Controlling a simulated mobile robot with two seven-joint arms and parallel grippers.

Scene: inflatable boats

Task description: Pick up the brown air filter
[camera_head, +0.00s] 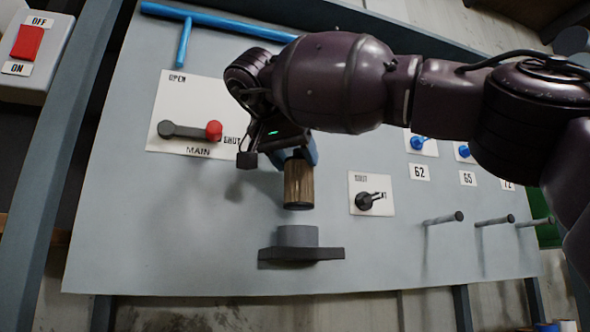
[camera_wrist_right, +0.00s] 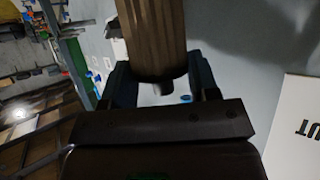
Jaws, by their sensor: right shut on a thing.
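The brown air filter (camera_head: 298,184) is a ribbed cylinder. It hangs upright from my right gripper (camera_head: 290,158), in front of the grey panel. It also shows in the right wrist view (camera_wrist_right: 155,38), where the jaws (camera_wrist_right: 160,85) are shut on it. Below the filter in the head view is a grey round mount (camera_head: 298,236) on a dark base (camera_head: 300,255); a gap shows between filter and mount. My left gripper does not show in either view.
The grey panel (camera_head: 180,250) carries a MAIN lever with a red knob (camera_head: 213,130) at left and a small black valve handle (camera_head: 366,201) at right. Several pegs (camera_head: 445,218) stick out at lower right. A blue pipe (camera_head: 215,22) runs along the top. A red switch (camera_head: 27,42) is at upper left.

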